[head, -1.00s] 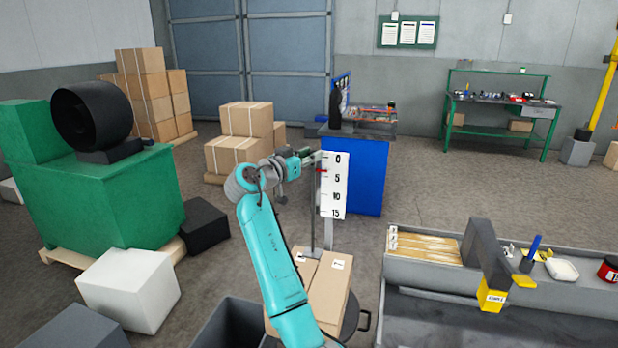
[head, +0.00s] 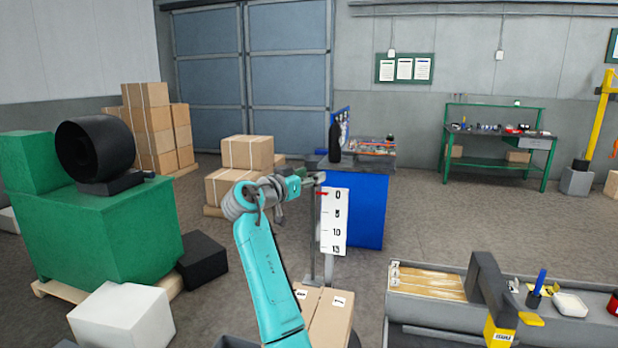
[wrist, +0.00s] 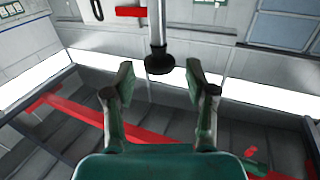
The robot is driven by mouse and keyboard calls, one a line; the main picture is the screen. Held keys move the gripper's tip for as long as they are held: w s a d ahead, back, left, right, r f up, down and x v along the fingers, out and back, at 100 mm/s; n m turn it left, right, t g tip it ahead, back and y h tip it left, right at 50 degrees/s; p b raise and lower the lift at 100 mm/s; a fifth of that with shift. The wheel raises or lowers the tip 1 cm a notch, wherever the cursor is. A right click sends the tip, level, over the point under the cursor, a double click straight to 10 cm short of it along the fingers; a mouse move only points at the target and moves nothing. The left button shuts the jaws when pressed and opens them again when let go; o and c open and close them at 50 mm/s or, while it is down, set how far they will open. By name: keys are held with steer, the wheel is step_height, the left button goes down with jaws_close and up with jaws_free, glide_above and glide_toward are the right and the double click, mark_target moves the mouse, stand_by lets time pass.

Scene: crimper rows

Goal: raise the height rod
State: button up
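The height rod (head: 312,235) is a thin upright metal rod beside a white scale board (head: 334,225) marked 0, 5, 10 and 15. A red pointer (head: 322,193) stands level with the 0 mark. In the wrist view the rod (wrist: 157,22) ends in a black knob (wrist: 159,63). My gripper (head: 318,179) is at the top of the rod. In the wrist view my gripper (wrist: 160,80) is open, its two pads on either side of the knob with gaps showing. The knob is hidden in the head view.
Cardboard boxes (head: 332,322) stand at the rod's foot. A blue cabinet (head: 365,205) is behind the board. A green machine (head: 100,230) is at left and a grey bench (head: 420,308) at lower right.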

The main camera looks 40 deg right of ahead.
steer(key=v, duration=1.2)
stand_by(0.3)
